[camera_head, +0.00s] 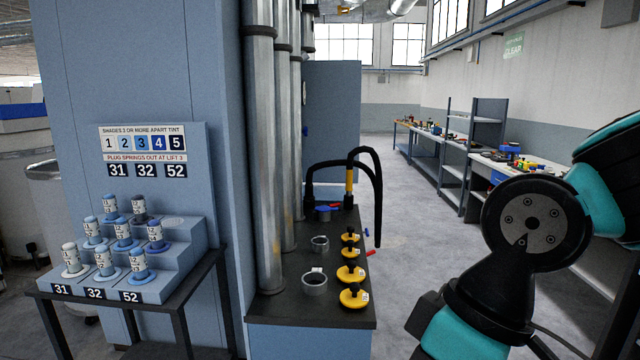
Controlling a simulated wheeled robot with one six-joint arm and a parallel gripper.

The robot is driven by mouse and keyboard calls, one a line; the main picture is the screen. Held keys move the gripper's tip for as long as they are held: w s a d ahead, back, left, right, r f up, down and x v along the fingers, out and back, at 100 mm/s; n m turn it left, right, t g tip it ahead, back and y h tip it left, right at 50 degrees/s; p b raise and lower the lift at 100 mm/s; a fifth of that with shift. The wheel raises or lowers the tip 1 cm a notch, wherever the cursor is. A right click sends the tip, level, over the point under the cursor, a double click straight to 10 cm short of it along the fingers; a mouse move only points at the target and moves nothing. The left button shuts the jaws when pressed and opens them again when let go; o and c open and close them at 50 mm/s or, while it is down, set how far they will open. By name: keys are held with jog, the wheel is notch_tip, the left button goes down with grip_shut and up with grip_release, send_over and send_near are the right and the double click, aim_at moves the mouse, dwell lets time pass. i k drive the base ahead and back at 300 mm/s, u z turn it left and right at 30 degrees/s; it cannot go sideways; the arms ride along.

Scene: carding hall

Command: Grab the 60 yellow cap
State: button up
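Several yellow caps with black knobs stand in a row on a dark bench top (275,330). The nearest yellow cap (354,298) is at the front right, with a second cap (350,274) behind it. A third cap (350,254) and a fourth, farthest cap (350,238) follow toward the back. Small white tags show on some caps, but their numbers are too small to read, so I cannot tell which is the 60. My gripper is not in view; only links of my arm show at the right.
Grey rings (315,284) stand left of the caps, beside tall metal pipes (266,160). Black hoses (378,200) arch over the bench's far end. A stepped stand (178,285) with numbered bobbins is at left. Open floor (410,235) lies right of the bench, toward cluttered worktables (540,172).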

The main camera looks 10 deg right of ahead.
aim_at(349, 235)
jog(key=z, duration=0.55)
jog(key=k, duration=0.65)
jog(key=z, duration=0.8)
jog(key=i, duration=3.1)
jog(key=u, duration=1.3)
jog(key=i, duration=1)
jog(key=u, duration=1.2)
jog(key=i, duration=0.4)
jog(key=u, duration=0.35)
jog(key=k, duration=0.5)
jog(key=z, duration=0.8)
jog(key=i, duration=0.2)
jog(key=u, duration=0.4)
